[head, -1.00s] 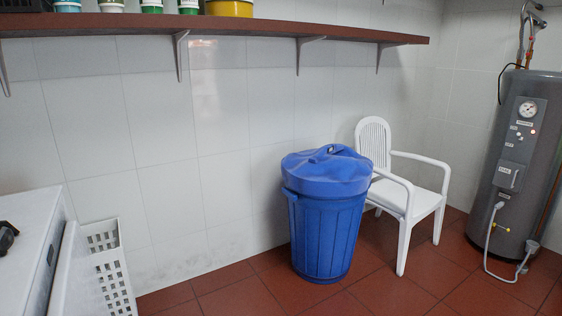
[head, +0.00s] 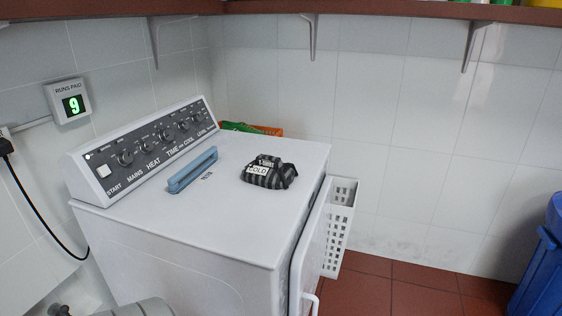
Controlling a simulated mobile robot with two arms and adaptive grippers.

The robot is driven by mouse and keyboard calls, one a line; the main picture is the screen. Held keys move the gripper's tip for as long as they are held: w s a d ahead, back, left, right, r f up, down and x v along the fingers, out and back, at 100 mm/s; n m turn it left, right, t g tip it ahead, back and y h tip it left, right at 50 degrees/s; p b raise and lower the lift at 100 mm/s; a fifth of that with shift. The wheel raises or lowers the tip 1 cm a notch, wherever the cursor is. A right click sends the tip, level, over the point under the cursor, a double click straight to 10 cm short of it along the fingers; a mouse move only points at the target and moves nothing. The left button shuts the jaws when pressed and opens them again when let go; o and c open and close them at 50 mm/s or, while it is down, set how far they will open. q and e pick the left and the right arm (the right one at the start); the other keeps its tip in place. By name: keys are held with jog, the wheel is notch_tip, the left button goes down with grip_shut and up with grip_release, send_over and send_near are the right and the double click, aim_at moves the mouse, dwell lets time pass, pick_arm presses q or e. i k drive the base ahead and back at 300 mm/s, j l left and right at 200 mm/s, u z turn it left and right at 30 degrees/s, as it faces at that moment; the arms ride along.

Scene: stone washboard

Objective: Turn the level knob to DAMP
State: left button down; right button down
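A white dryer-like machine (head: 200,245) stands at the left with a slanted dark control panel (head: 150,142) along its back. The level knob (head: 198,116) is at the far right end of the row. Its pointer and the small markings around it are too small to read, so I cannot tell its setting. Neither gripper is in view.
A blue bar-shaped handle (head: 192,170) and a dark striped bundle tagged COLD (head: 269,171) lie on the machine top. An orange tray (head: 265,130) sits behind. The machine's door (head: 310,250) stands open beside a white basket (head: 338,228).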

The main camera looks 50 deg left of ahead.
aim_at(197, 118)
jog(key=u, duration=2.05)
jog(key=i+l, duration=0.25)
jog(key=l, duration=0.2)
jog(key=i+l, duration=0.25)
jog(key=l, duration=0.15)
jog(key=i+l, duration=0.25)
jog(key=l, duration=0.2)
jog(key=i+l, duration=0.25)
jog(key=l, duration=0.15)
jog(key=i+l, duration=0.25)
jog(key=l, duration=0.2)
jog(key=i+l, duration=0.2)
jog(key=l, duration=0.25)
jog(key=i+l+z, duration=0.1)
jog(key=i+l, duration=0.15)
jog(key=l, duration=0.15)
